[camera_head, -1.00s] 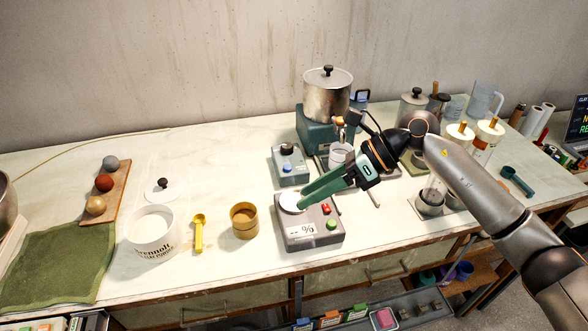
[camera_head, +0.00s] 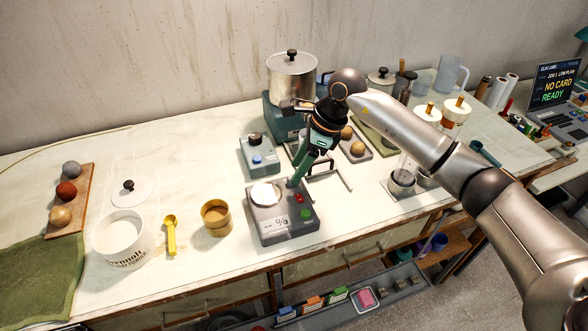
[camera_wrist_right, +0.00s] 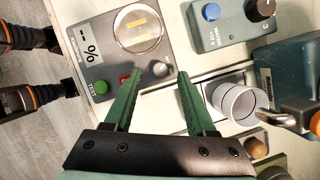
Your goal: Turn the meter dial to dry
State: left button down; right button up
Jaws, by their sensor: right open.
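The grey meter (camera_head: 268,232) stands on the bench with a round pale plate, a "%" display, a green TEST button (camera_head: 306,213) and a small red control (camera_head: 298,198). The meter is also in the wrist view's upper left (camera_wrist_right: 88,22), its display showing dashes and "%". The red control (camera_wrist_right: 124,77) there is partly hidden by a finger, and its setting is unreadable. My right gripper (camera_head: 298,182) points down by the meter's back right edge. In the wrist view it is open and empty (camera_wrist_right: 158,73), one finger beside the red control; contact is unclear.
A teal-grey box (camera_head: 260,160) with a black knob and blue button stands behind the meter. A metal pot (camera_head: 291,75) on a teal base is farther back.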

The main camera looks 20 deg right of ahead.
jog(key=shift+x, duration=1.35)
jog(key=shift+c, duration=0.3)
grip_shut()
